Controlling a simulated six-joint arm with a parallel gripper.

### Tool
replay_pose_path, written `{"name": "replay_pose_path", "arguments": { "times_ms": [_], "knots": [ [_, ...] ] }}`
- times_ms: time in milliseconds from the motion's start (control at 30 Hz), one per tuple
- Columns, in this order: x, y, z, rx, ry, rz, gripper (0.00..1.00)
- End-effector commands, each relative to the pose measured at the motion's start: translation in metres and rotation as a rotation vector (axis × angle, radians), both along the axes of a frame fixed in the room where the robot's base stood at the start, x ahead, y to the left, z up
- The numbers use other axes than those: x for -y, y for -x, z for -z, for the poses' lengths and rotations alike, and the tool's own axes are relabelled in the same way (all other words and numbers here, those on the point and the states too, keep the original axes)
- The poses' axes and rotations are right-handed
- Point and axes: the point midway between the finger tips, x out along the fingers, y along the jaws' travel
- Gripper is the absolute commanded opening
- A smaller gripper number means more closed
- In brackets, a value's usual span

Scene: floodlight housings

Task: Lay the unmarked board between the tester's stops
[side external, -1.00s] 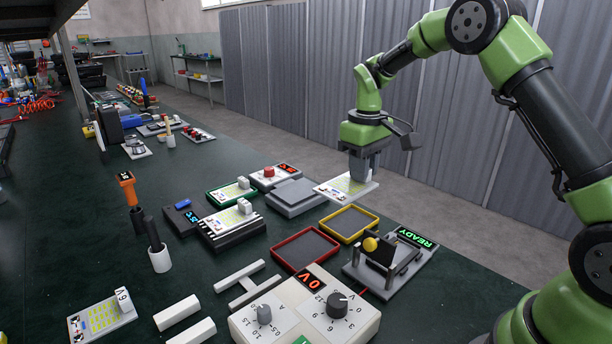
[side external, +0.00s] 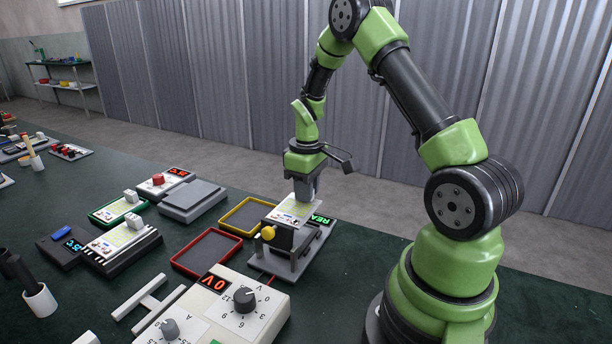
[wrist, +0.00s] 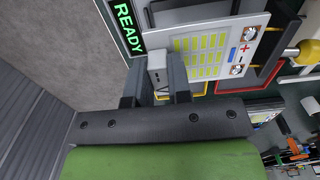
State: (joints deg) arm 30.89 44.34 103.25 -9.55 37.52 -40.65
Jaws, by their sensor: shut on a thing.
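My gripper (side external: 303,192) is shut on the pale block at one end of a white board (side external: 296,212). The board has rows of yellow patches. It is held roughly level over the tester (side external: 314,246), whose READY display (side external: 321,219) glows green. In the wrist view, the block (wrist: 157,68) sits between my fingers, and the board (wrist: 207,42) extends to the right with plus and minus marks at its far end. The board hides most of the tester's bed and the stops. I cannot tell whether it touches the tester. A yellow knob (side external: 268,232) stands at the tester's near side.
A red-rimmed tray (side external: 183,265) and a yellow-rimmed tray (side external: 223,219) lie empty left of the tester. Other boards sit on a green tray (side external: 93,217) and a black fixture (side external: 142,251). A dial box (side external: 265,318) stands in front; a grey block (side external: 192,196) stands behind.

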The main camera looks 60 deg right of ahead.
Motion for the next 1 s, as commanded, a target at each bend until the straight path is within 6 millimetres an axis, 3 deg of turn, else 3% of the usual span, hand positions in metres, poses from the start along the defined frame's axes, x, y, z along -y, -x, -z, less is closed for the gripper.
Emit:
{"name": "replay_pose_path", "arguments": {
  "times_ms": [533, 1000],
  "knots": [
    [0.0, 0.0, 0.046, -0.003, -0.002, 0.0, 0.0],
    [0.0, 0.0, 0.054, -0.001, 0.0, 0.001, 0.0]
  ]
}}
